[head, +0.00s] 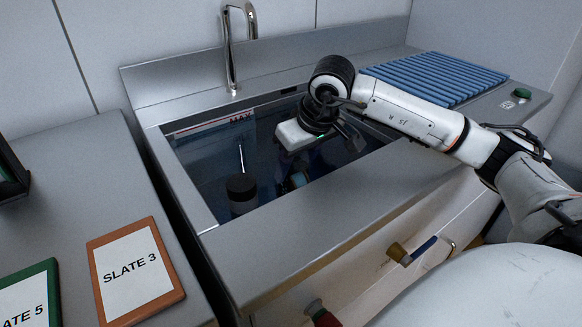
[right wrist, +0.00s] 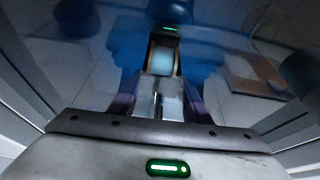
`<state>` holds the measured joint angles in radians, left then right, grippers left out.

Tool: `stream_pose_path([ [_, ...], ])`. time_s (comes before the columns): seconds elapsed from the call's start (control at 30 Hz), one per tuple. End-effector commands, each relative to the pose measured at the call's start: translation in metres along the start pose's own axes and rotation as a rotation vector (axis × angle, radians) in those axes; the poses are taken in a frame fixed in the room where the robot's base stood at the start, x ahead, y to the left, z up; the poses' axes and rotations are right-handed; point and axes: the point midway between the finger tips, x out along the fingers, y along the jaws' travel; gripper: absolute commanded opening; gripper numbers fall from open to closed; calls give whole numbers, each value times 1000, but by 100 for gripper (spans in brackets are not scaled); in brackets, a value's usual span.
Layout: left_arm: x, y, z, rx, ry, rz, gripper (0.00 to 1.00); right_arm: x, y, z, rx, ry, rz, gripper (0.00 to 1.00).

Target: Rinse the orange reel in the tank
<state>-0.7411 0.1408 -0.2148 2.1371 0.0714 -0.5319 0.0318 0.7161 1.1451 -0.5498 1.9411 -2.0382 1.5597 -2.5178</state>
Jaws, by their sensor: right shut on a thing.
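The tank (head: 209,207) is a steel-rimmed basin with dark, clear water, set in the counter. My right arm reaches over it from the right, and the hand points down at the tank. In the right wrist view my right gripper (right wrist: 163,88) is shut on a pale blue block-like piece (right wrist: 163,61). A blurred blue shape (right wrist: 125,60) spreads behind the fingers. In the head view the fingertips are mostly hidden by the hand, with a small blue patch (head: 299,180) below. I cannot make out an orange reel in either view. My left gripper is not in view.
A dark cylinder (head: 241,190) with a thin rod stands in the tank's left part. A faucet (head: 232,50) rises behind. A blue ribbed rack (head: 440,77) and green button (head: 522,93) are at right. Slate 3 (head: 106,244) and another slate (head: 50,280) lie on the left counter.

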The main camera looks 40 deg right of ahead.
Motion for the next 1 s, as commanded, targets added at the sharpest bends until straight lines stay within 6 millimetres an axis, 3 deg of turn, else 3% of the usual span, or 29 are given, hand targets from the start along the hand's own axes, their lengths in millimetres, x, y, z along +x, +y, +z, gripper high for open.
stream_pose_path([
  [0.53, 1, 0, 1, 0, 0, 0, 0, -1, 6, 0, 1, 2, 0, 0],
  [1.0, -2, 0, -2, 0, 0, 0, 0, -1, -6, -2, 1, 3, -1, 0],
])
